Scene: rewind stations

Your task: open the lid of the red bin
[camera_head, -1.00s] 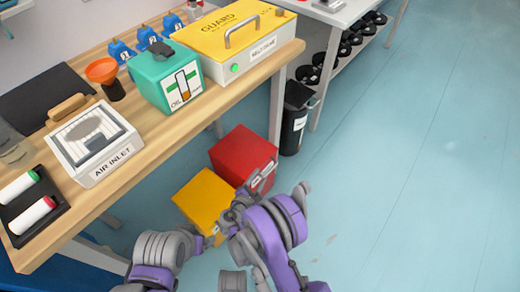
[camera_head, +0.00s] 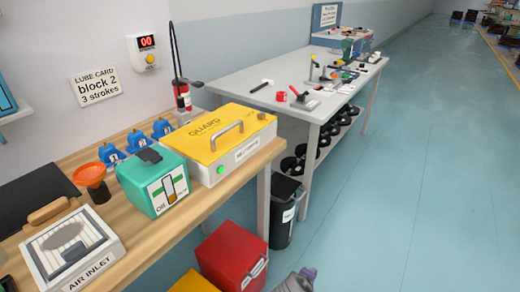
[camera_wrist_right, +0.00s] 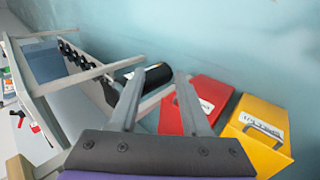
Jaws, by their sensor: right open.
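The red bin (camera_head: 234,255) stands on the floor beside the wooden bench, cut off by the bottom edge of the head view. Its flat red top looks closed, and a pale label is on its side. In the right wrist view the red bin (camera_wrist_right: 218,88) lies just beyond and right of my right gripper (camera_wrist_right: 160,80), partly behind one finger. The right gripper's fingers are apart with nothing held between them. Only a grey and purple piece of my arm shows at the bottom of the head view. My left gripper is out of view.
A yellow bin (camera_head: 192,283) stands beside the red one; it also shows in the right wrist view (camera_wrist_right: 271,108). A black bin (camera_head: 283,215) is behind, near the white table (camera_head: 240,88). The wooden bench (camera_head: 112,215) overhangs on the left. Blue floor (camera_head: 400,200) is clear to the right.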

